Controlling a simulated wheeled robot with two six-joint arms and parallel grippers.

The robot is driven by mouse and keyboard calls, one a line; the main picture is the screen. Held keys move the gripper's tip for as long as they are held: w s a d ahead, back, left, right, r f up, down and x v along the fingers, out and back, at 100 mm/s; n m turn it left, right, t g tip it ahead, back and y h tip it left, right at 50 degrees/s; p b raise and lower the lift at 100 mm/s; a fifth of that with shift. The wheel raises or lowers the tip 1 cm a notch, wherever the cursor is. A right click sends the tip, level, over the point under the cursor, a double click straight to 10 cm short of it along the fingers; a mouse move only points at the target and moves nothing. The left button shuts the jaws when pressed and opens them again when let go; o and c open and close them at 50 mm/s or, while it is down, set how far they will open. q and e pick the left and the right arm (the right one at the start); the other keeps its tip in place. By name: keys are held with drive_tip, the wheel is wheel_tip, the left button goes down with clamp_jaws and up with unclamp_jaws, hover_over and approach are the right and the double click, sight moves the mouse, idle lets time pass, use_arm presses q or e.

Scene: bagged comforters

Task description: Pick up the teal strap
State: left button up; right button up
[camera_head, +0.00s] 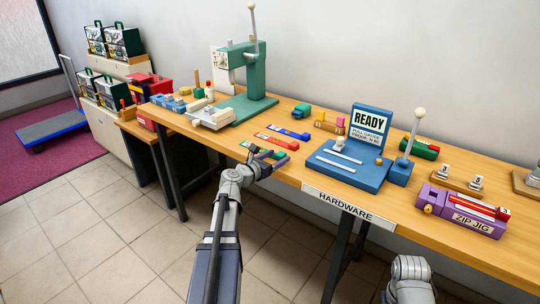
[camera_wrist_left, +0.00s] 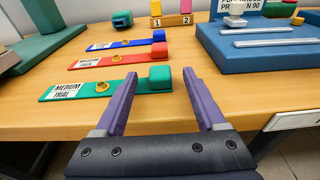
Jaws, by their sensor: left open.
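The teal strap (camera_wrist_left: 118,88) lies flat on the wooden table near its front edge, with a MEDIUM TRIAL label, a brass stud and a raised block at its right end. It also shows in the head view (camera_head: 279,155), partly hidden by my gripper. My left gripper (camera_wrist_left: 160,76) is open and empty. Its purple fingers point toward the strap, and the block end appears between the fingertips in the left wrist view; I cannot tell whether they touch. It also shows in the head view (camera_head: 265,156). Only a link of my right arm shows; its gripper is hidden.
A red strap (camera_wrist_left: 118,61) and a blue strap (camera_wrist_left: 126,43) lie just behind. The blue READY fixture (camera_head: 346,166) stands to the right, the green press (camera_head: 250,80) to the back left. A purple ZIP JIG box (camera_head: 462,210) is at far right.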

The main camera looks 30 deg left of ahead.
use_arm(q)
drive_tip(key=w, duration=0.3)
drive_tip(key=shift+w+d+f, duration=0.1)
drive_tip(key=shift+f, duration=0.25)
clamp_jaws()
